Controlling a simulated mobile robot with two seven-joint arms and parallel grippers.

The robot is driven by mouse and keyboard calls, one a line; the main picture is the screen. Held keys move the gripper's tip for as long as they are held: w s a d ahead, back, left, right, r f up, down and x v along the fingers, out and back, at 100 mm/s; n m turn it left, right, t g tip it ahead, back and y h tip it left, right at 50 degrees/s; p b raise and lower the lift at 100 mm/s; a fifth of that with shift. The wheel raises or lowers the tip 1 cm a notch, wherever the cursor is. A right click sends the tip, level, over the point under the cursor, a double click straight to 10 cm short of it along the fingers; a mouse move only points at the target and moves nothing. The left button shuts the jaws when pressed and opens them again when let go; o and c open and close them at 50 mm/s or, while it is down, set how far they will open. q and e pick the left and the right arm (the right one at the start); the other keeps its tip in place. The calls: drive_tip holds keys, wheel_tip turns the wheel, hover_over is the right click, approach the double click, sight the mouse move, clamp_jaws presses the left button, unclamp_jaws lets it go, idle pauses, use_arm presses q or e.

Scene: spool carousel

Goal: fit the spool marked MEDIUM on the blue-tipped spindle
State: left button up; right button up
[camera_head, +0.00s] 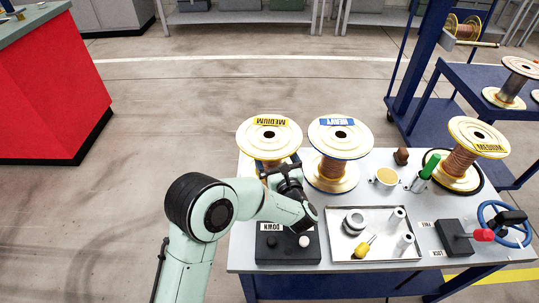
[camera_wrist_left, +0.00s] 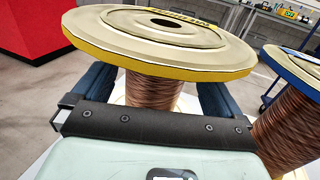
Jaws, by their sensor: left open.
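A spool with a yellow MEDIUM label (camera_head: 270,132) stands upright at the back left of the table. In the left wrist view the same spool (camera_wrist_left: 160,45) shows its yellow-rimmed top flange and copper winding. My left gripper (camera_head: 280,170) is open beside this spool, below the top flange. In the left wrist view its fingers (camera_wrist_left: 155,95) lie on either side of the winding; I cannot tell whether they touch it. A second spool labelled MEDIUM (camera_head: 477,137) stands at the table's right. I do not see a blue-tipped spindle. My right gripper is out of view.
A spool labelled HEAVY (camera_head: 340,138) stands close right of the left MEDIUM spool. A DOWN button box (camera_head: 287,257), a metal tray (camera_head: 345,252) of parts, a cup (camera_head: 386,177) and a lever box (camera_head: 454,237) take up the table. A blue cart (camera_head: 455,75) stands behind right.

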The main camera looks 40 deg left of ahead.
sight(269, 142)
use_arm(q)
drive_tip(key=b+x, duration=0.1)
drive_tip(key=x, duration=0.4)
drive_tip(key=shift+a+r, duration=0.1)
drive_tip(key=shift+a, duration=0.15)
drive_tip(key=c, duration=1.4)
drive_tip(key=shift+r, duration=0.4)
drive_tip(key=c, duration=0.3)
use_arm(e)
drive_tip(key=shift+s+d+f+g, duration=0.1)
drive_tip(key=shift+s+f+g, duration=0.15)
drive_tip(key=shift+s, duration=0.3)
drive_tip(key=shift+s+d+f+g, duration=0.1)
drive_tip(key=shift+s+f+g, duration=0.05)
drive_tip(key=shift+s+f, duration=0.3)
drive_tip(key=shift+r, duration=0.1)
